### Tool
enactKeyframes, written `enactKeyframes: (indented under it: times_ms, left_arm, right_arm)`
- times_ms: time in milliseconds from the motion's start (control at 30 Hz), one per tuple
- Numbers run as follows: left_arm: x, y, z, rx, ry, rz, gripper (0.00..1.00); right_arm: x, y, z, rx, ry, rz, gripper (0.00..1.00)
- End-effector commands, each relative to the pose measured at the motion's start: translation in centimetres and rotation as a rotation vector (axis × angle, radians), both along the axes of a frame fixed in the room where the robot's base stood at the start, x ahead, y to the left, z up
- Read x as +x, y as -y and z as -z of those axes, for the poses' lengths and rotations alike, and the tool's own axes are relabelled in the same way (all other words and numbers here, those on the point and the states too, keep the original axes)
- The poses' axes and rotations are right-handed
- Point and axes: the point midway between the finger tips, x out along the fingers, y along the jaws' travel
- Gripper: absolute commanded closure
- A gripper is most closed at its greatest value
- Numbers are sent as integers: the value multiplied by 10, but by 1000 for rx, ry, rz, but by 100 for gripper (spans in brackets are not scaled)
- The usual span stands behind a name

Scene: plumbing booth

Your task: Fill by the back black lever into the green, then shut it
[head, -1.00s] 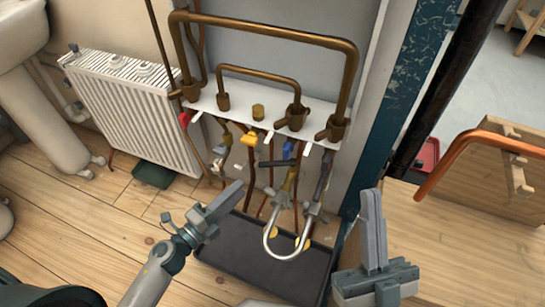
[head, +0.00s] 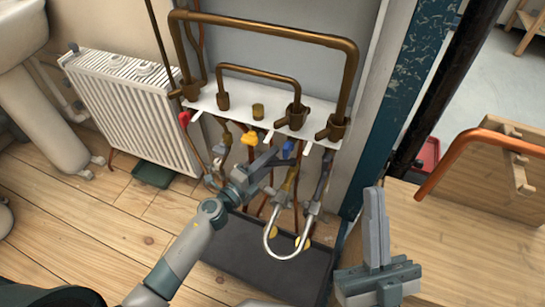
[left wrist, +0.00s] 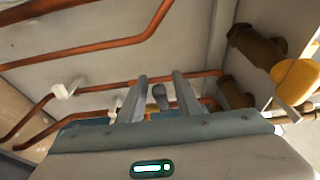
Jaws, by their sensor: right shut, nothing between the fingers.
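My left gripper (head: 271,157) is at the valves under the white bracket, close to the blue handle (head: 288,148) and just right of and below the yellow handle (head: 250,139). The left wrist view shows its two fingers (left wrist: 160,98) apart, with the rounded end of a dark grey lever (left wrist: 160,96) between them. I cannot tell whether they touch it. In the head view the black lever is mostly hidden by the gripper. My right gripper (head: 374,228) is shut and empty, pointing up at the right. I see no gauge with a green zone.
A silver looped hose (head: 283,254) hangs below the valves over a dark tray (head: 255,265). Brown pipes (head: 262,28) arch above the white bracket (head: 210,101). A white radiator (head: 130,105) stands left, a wooden bench (head: 450,240) right. A yellow part (left wrist: 298,80) is close in the wrist view.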

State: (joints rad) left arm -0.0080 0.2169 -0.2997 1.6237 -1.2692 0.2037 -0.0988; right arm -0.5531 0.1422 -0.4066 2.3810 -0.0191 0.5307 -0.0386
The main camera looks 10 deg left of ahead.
Motion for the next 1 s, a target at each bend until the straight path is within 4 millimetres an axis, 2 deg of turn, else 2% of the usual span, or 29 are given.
enactKeyframes:
  times_ms: [133,467,600,833,1000]
  left_arm:
    - [8,4,0,0,0,0,69]
    - [9,5,0,0,0,-1,69]
    - [9,5,0,0,0,-1,100]
    - [9,4,0,1,0,7,100]
    - [15,5,1,4,0,75,100]
  right_arm:
    - [0,1,-3,5,15,3,100]
    - [-1,2,-4,6,18,4,100]
    - [0,2,-4,5,16,4,100]
    - [0,2,-3,5,15,4,100]
    - [-2,3,-3,10,29,6,100]
